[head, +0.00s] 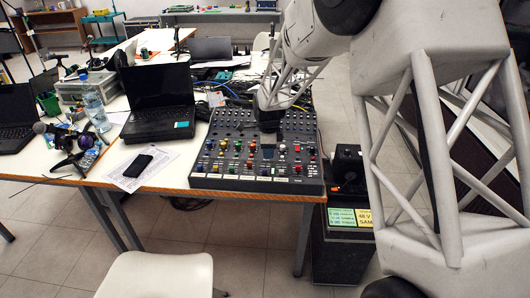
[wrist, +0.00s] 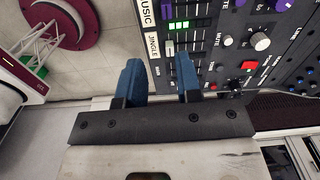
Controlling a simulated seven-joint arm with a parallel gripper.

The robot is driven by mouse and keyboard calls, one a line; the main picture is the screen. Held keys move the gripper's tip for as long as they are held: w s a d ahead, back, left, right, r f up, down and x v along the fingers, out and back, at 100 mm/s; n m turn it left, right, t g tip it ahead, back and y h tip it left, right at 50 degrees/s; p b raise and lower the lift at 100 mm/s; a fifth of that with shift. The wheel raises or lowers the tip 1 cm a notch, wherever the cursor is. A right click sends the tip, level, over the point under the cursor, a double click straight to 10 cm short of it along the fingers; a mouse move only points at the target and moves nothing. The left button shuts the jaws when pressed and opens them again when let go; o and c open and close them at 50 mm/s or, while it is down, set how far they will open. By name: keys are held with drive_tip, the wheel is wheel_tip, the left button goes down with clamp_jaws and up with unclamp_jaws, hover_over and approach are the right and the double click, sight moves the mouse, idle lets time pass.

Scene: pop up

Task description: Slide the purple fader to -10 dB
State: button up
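The mixing console (head: 258,184) lies on the wooden-edged table in the head view, and part of its panel (wrist: 218,62) fills the upper right of the wrist view. My gripper (wrist: 158,60) has two blue fingers set apart with nothing held between them, over the console's edge beside the "JINGLE" label. A purple cap (wrist: 200,3) shows at the top edge of the wrist view, cut off, above and right of the fingers. I cannot tell its dB mark. In the head view my gripper (head: 268,124) is a dark shape over the console's middle, its fingers unclear.
A white fader cap (wrist: 170,48) and a green-lit strip (wrist: 179,25) are near the right finger. A red button (wrist: 248,65) and grey knobs (wrist: 260,41) are farther right. A laptop (head: 160,100) and phone (head: 138,165) are left of the console.

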drive_tip(key=shift+w+a+f+m, duration=0.15)
drive_tip(key=shift+w+a+f, duration=0.2)
drive_tip(key=shift+f, duration=0.2)
drive_tip(key=shift+w+a+f+m, duration=0.15)
drive_tip(key=shift+w+a+f, duration=0.15)
drive_tip(key=shift+f, duration=0.2)
drive_tip(key=shift+s, duration=0.1)
drive_tip(key=shift+f, duration=0.1)
